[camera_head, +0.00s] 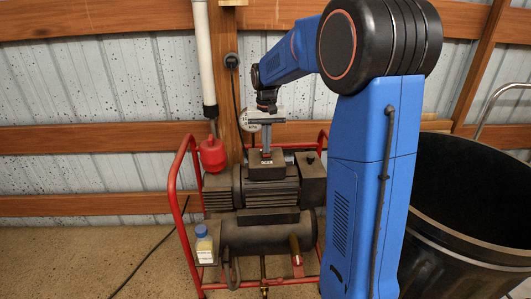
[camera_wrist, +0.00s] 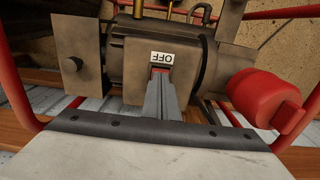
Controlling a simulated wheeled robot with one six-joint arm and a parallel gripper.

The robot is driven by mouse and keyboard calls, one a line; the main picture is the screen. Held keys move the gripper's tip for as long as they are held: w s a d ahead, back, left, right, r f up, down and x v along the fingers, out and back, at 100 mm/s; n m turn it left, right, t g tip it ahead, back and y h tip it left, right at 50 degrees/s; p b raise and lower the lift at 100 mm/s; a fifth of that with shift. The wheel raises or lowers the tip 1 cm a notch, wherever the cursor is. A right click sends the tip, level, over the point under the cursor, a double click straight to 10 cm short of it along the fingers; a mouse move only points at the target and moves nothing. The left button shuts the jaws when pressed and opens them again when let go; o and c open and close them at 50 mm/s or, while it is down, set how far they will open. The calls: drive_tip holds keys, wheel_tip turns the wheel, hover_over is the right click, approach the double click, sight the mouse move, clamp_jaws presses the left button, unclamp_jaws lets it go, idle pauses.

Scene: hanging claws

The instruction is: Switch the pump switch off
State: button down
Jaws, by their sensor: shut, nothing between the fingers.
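The pump (camera_head: 268,190) is a dark grey machine in a red tube frame, with a box on top that carries the switch. In the wrist view, a white label reading OFF (camera_wrist: 167,58) is on this box, and a small red part of the switch (camera_wrist: 161,69) shows just below it. My gripper (camera_wrist: 160,80) is shut and empty, its fingertips right at the red part and covering most of the switch. I cannot tell whether they touch it. In the head view, my gripper (camera_head: 266,153) points down onto the top box.
The red frame (camera_head: 174,190) rises around the pump. A bottle (camera_head: 204,244) stands at the pump's front left. A large black tub (camera_head: 460,240) stands at the right. The floor at left is clear except for a cable.

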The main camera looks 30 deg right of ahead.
drive_tip(key=shift+f, duration=0.35)
drive_tip(key=shift+r, duration=0.1)
idle(0.3)
drive_tip(key=shift+r, duration=3.4)
drive_tip(key=s+a+n+t, duration=0.2)
drive_tip(key=s+a, duration=0.2)
drive_tip(key=s, duration=0.9)
drive_tip(key=s+a+n+t, duration=0.1)
drive_tip(key=s+a, duration=0.4)
drive_tip(key=s, duration=0.8)
drive_tip(key=s+a+f+n+t, duration=0.1)
drive_tip(key=s+f, duration=0.4)
drive_tip(key=s, duration=0.4)
drive_tip(key=shift+s+f+n+t, duration=0.15)
drive_tip(key=shift+f+n+t, duration=0.15)
drive_tip(key=shift+t, duration=0.1)
drive_tip(key=shift+r, duration=0.15)
